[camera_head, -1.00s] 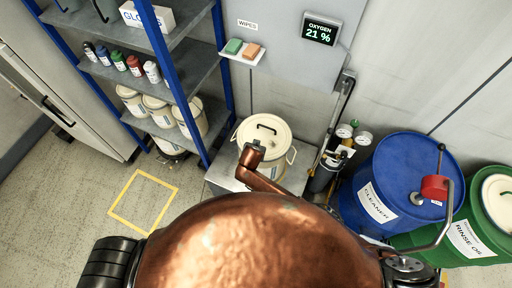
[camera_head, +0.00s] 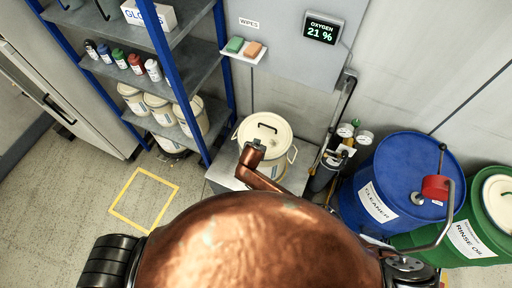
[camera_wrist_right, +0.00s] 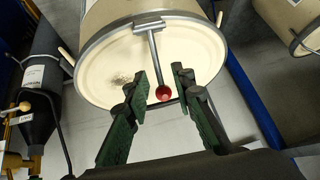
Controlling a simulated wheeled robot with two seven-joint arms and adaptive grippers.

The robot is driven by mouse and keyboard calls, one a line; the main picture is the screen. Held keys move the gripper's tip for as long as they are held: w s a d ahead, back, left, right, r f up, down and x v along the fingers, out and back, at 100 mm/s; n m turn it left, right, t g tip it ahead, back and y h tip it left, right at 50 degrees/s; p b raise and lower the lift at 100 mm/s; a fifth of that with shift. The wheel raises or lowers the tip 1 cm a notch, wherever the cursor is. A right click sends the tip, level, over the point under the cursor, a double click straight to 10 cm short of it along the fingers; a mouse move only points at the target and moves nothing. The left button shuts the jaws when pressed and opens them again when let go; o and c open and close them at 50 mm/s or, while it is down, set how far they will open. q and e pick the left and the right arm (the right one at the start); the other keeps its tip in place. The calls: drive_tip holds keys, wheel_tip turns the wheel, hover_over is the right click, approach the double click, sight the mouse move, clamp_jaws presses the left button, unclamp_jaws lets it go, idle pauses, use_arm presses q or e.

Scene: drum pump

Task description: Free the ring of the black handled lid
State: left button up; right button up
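The pale lid (camera_head: 281,135) with a black handle (camera_head: 267,127) sits on a cream drum near the wall in the head view. In the right wrist view a metal ring (camera_wrist_right: 112,43) runs along the rim of a cream disc (camera_wrist_right: 100,75). A metal lever (camera_wrist_right: 154,50) with a red knob (camera_wrist_right: 163,93) comes off this ring. My right gripper (camera_wrist_right: 164,82) is open, with its green fingers on either side of the knob and gaps between. The black handle cannot be made out there. Neither gripper's fingers show in the head view; my left gripper is out of view.
A copper-coloured dome (camera_head: 250,245) with a bent arm covers the bottom of the head view, partly hiding the drum. Gas bottles (camera_head: 325,172), a blue drum (camera_head: 400,165) and a green drum (camera_head: 490,232) stand right; a shelf (camera_head: 165,75) stands left.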

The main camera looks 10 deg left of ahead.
drive_tip(key=v, duration=1.1)
drive_tip(key=shift+s+r, duration=0.15)
drive_tip(key=shift+r, duration=0.1)
drive_tip(key=shift+c, duration=0.4)
